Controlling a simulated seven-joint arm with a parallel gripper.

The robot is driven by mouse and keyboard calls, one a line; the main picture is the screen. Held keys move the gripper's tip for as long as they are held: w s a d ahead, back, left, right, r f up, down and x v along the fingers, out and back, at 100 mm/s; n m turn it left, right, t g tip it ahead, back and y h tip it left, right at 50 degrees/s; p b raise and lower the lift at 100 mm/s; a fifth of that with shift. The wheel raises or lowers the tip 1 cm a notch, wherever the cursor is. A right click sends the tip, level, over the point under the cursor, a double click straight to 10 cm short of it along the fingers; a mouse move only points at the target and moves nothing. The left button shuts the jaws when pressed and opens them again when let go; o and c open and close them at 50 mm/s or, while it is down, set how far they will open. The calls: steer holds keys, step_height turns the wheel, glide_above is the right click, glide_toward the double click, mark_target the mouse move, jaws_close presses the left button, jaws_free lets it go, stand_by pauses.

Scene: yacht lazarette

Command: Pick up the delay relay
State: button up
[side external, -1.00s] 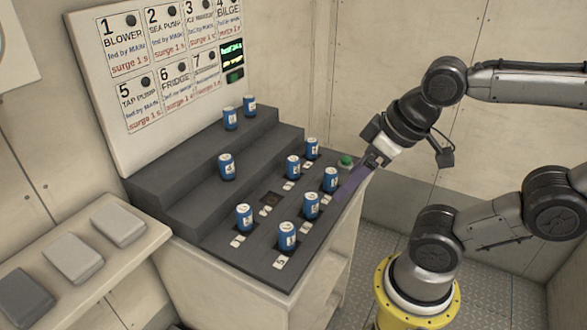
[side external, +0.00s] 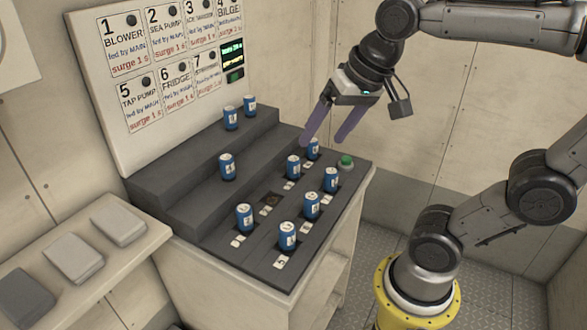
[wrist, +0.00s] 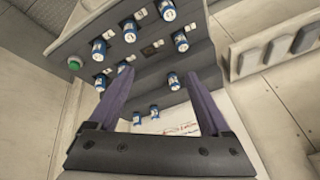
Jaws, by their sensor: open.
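Several blue cylindrical relays with white labelled tops stand on the grey stepped console. Two stand on the top step (side external: 230,118) (side external: 249,106), one on the middle step (side external: 227,167), and the others in sockets on the lower deck, such as one at the front (side external: 287,236). The labels are too small to tell which is the delay relay. My gripper (side external: 323,140) is open and empty, its purple fingers pointing down above the console's far right end. One relay (side external: 313,149) shows just beyond the left fingertip. In the wrist view, relays (wrist: 174,82) show around the open fingers (wrist: 157,73).
A green button (side external: 346,161) sits at the console's right end. An empty dark socket (side external: 270,199) lies among the lower relays. A labelled panel (side external: 160,70) with a small display stands behind. A shelf (side external: 150,236) with several flat blocks is at left.

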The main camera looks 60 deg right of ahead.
steer(key=w+d+m+g, duration=0.1)
steer(key=w+d+m, duration=0.2)
steer(key=w, duration=0.3)
steer(key=m+g, duration=0.4)
steer(key=m, duration=0.3)
glide_above(293, 159)
step_height(293, 159, down, 12)
steer(key=f, duration=0.1)
step_height(293, 159, down, 12)
steer(key=shift+d+f, duration=0.1)
steer(key=shift+f, duration=0.1)
jaws_close()
